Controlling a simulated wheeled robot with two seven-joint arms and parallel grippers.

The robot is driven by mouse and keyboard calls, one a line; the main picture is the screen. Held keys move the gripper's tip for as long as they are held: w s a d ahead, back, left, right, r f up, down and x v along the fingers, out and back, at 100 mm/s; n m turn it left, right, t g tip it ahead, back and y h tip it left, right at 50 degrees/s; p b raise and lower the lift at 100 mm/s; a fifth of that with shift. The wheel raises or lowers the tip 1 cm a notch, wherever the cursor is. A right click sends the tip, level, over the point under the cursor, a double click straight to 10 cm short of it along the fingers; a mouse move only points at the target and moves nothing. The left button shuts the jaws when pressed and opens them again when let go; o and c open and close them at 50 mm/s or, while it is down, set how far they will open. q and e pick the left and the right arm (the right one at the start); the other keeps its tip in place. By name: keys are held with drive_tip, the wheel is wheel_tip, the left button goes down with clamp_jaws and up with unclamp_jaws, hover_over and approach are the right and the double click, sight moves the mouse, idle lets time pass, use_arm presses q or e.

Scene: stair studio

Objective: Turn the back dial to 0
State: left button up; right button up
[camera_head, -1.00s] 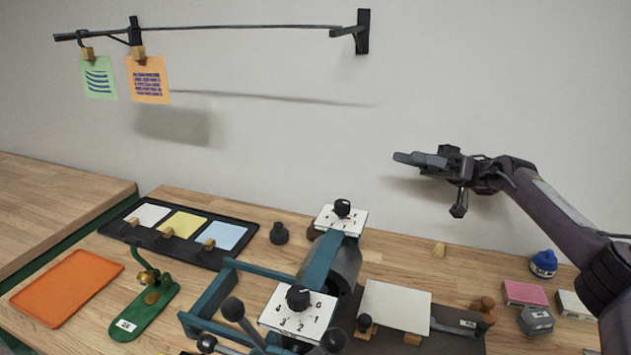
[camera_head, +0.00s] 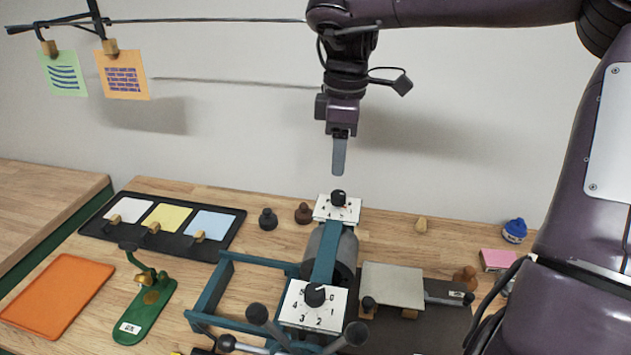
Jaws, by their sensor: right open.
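The back dial (camera_head: 338,198) is a black knob on a white numbered plate (camera_head: 324,212), at the far end of the teal-framed press. Its numbers are too small to read. A front dial (camera_head: 315,294) with a white plate showing several digits is nearer me. My right gripper (camera_head: 339,157) points down above the back dial, with a clear gap between its grey fingers and the knob. The fingers overlap in this view and hold nothing. My left gripper is not in view.
A black tray (camera_head: 230,244) with coloured pads, an orange mat (camera_head: 57,292) and a green stapler-like tool (camera_head: 148,312) lie left. Brown and dark knobbed stamps (camera_head: 303,213) stand beside the back dial. A rail (camera_head: 210,20) with hanging notes crosses the wall.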

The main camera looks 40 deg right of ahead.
sight(339, 194)
drive_tip(key=shift+a+f+h, duration=0.25)
drive_tip(key=shift+f+h, duration=0.05)
drive_tip(key=shift+f, duration=0.05)
drive_tip(key=shift+s+f, duration=0.15)
drive_tip(key=shift+f, duration=0.2)
drive_tip(key=f, duration=0.3)
drive_tip(key=f+p, duration=0.1)
drive_tip(key=f, duration=0.2)
drive_tip(key=shift+s+d+f, duration=0.1)
drive_tip(key=shift+d+f, duration=0.1)
drive_tip(key=shift+f, duration=0.2)
drive_tip(key=c, duration=1)
drive_tip(key=shift+n, duration=0.5)
drive_tip(key=n, duration=0.2)
drive_tip(key=shift+r+n, duration=0.1)
drive_tip(key=shift+n, duration=2.4)
